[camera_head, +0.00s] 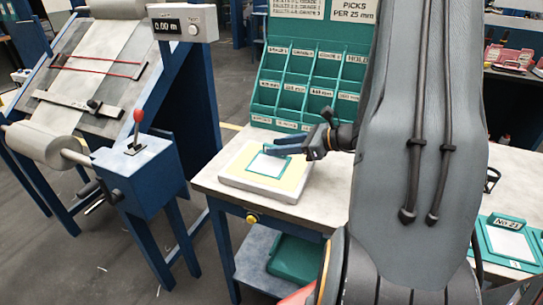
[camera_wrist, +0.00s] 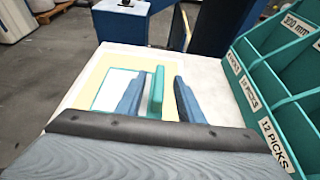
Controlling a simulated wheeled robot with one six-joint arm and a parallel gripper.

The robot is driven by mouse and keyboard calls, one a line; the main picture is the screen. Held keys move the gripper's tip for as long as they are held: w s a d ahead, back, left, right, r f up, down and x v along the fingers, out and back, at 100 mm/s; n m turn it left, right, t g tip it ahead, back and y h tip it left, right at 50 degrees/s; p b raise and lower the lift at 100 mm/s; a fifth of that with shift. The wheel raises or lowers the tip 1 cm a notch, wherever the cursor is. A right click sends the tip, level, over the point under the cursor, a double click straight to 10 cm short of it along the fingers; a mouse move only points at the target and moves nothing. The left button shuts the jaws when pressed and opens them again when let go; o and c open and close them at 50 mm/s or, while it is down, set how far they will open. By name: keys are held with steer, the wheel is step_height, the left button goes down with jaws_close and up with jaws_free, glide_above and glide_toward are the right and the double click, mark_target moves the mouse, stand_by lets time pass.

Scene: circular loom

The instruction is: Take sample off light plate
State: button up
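The light plate (camera_head: 237,172) is a pale slab with a glowing yellow top on the white bench; it also shows in the wrist view (camera_wrist: 92,75). The sample (camera_head: 266,165) lies on it, a white square in a teal frame; it also shows in the wrist view (camera_wrist: 112,92). My gripper (camera_head: 279,147) is over the plate's far right part. In the wrist view its blue fingers (camera_wrist: 159,76) stand apart on either side of an upright teal tab, which looks like the frame's handle. A gap shows on the tab's right; contact on its left is unclear.
A teal rack (camera_head: 305,85) of labelled compartments stands just behind the plate. A second teal-framed card marked No 21 (camera_head: 508,243) lies at the bench's right. The loom's blue control box (camera_head: 140,165) with a red-knobbed lever stands left, across a floor gap.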

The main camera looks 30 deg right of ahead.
steer(key=shift+x, duration=0.9)
steer(key=shift+c, duration=0.2)
jaws_close()
steer(key=shift+r, duration=0.15)
